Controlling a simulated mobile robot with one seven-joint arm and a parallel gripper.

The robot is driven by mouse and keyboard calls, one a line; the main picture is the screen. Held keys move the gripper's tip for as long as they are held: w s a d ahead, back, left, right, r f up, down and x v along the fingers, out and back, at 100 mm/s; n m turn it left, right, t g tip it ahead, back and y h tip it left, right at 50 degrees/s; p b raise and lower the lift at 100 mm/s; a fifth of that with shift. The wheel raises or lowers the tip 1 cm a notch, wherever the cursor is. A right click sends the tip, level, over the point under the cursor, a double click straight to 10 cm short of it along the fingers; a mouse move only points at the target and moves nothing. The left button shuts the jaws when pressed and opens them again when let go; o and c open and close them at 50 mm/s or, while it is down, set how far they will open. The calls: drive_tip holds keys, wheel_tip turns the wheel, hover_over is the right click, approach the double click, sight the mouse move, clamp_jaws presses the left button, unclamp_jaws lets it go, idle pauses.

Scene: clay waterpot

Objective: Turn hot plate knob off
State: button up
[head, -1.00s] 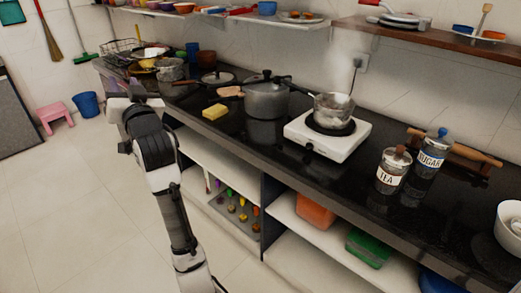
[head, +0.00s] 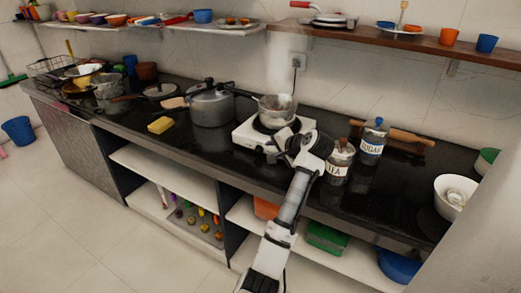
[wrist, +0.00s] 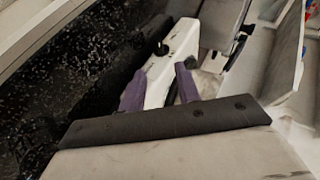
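The white hot plate (head: 246,137) stands on the black counter with a steaming metal pot (head: 277,109) on its burner. My gripper (head: 279,146) is at the front of the hot plate in the head view, and the arm hides part of its front right. In the wrist view the hot plate's white body (wrist: 182,45) and its small black knob (wrist: 161,47) show just beyond my two purple fingers. My gripper (wrist: 160,86) is open there, with nothing between the fingers. The knob is apart from the fingertips. I cannot make out the knob in the head view.
The tea jar (head: 339,160) stands close to the right of my arm, with the sugar jar (head: 372,142) behind it. A pressure cooker (head: 212,105) is left of the hot plate. A yellow sponge (head: 160,125) lies near the counter's front edge.

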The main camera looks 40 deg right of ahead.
sight(260, 150)
drive_tip(key=p+x, duration=0.1)
drive_tip(key=x, duration=0.9)
drive_tip(key=c, duration=0.6)
drive_tip(key=shift+p, duration=0.35)
